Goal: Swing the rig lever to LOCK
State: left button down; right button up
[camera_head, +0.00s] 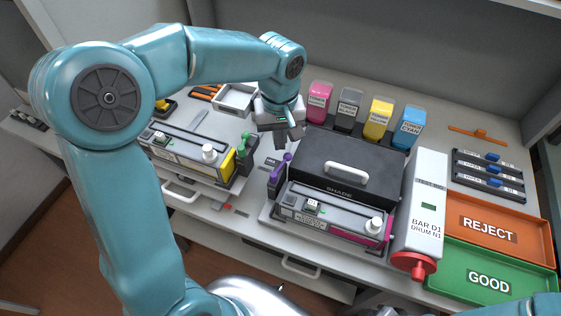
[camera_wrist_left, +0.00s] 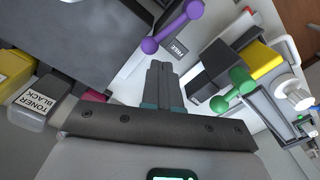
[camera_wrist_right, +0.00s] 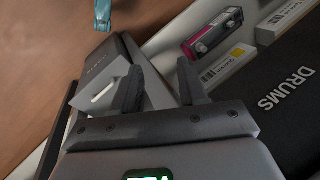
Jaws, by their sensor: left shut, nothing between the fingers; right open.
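A purple lever (camera_head: 280,167) with ball ends stands at the left end of the middle rig beside the dark shade box. In the left wrist view the purple lever (camera_wrist_left: 173,27) lies just beyond my fingertips, with a plate reading FREE (camera_wrist_left: 178,48) by its lower ball. A LOCK marking cannot be made out. My left gripper (camera_head: 284,138) is shut and empty, above and behind the purple lever and apart from it. Its closed fingers also show in the left wrist view (camera_wrist_left: 159,68). My right gripper (camera_wrist_right: 160,78) is open and empty, away from the lever.
A second rig with a green lever (camera_head: 244,143) stands to the left. The shade box (camera_head: 335,175) with a white handle is right of the purple lever. Toner bottles (camera_head: 378,117) stand behind it. REJECT (camera_head: 515,235) and GOOD (camera_head: 460,275) trays are at the right.

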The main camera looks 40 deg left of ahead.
pick_arm(q)
jog(key=shift+f, duration=0.15)
jog(key=shift+f+b, duration=0.7)
jog(key=shift+d, duration=0.15)
jog(key=shift+w+d, duration=0.15)
jog(key=shift+d, duration=0.35)
jog(key=shift+w+d, duration=0.1)
jog(key=shift+d, duration=0.35)
